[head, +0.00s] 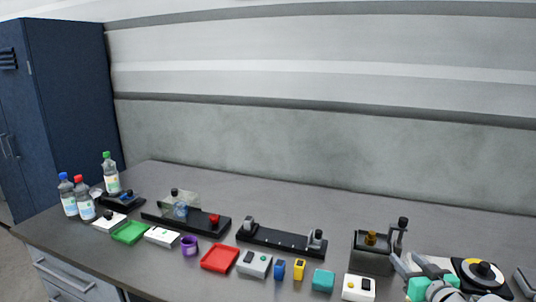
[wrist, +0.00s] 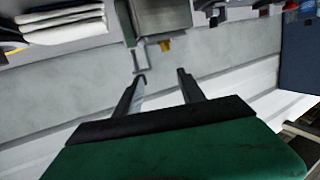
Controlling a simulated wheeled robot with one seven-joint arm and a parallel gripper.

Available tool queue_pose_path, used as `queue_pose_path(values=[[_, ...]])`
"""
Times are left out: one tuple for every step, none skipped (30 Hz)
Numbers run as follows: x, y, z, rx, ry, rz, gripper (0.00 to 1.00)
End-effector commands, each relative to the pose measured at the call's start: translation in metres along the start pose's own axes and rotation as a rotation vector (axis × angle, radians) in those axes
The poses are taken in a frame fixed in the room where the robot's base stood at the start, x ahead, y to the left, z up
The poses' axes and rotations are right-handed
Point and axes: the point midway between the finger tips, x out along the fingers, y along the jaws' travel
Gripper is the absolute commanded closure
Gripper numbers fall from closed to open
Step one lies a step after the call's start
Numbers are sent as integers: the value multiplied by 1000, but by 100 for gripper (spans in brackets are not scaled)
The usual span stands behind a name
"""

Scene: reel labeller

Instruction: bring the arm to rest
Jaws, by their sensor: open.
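My gripper (head: 410,265) shows at the lower right of the head view, with grey fingers and green parts, over the right part of the bench. In the wrist view my gripper (wrist: 160,76) has its two dark fingers spread apart, with nothing between them. The grey wall shows behind the fingers. The picture there is turned over, with the bench things along its top edge. My arm covers part of the bench around the black-and-yellow round device (head: 481,272).
A dark bench (head: 300,205) runs along the wall. A grey stand with an amber piece (head: 371,240) is just left of my gripper. Trays, including a red one (head: 220,258), small boxes and bottles (head: 112,175) stand further left. The bench's back strip is clear.

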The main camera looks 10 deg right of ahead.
Motion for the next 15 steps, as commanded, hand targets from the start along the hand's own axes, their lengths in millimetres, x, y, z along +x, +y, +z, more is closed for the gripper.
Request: queue_pose_path(values=[[7,-18,1,-7,-32,-36,53],[11,-29,3,-11,-57,-57,53],[16,-45,6,-15,-93,-86,53],[20,-58,9,-20,-123,-110,53],[23,-72,11,-24,-154,-133,53],[26,-91,16,-31,-202,-165,53],[27,-108,19,-39,-242,-191,53],[28,-126,23,-48,-287,-217,53],[27,-150,29,-60,-352,-250,53],[24,-169,34,-70,-407,-272,53],[19,-189,39,-82,-463,-292,53],[10,-215,46,-98,-543,-315,53],[0,-233,51,-111,-603,-324,53],[-10,-249,56,-123,-662,-328,53],[-27,-268,61,-137,-736,-327,53]])
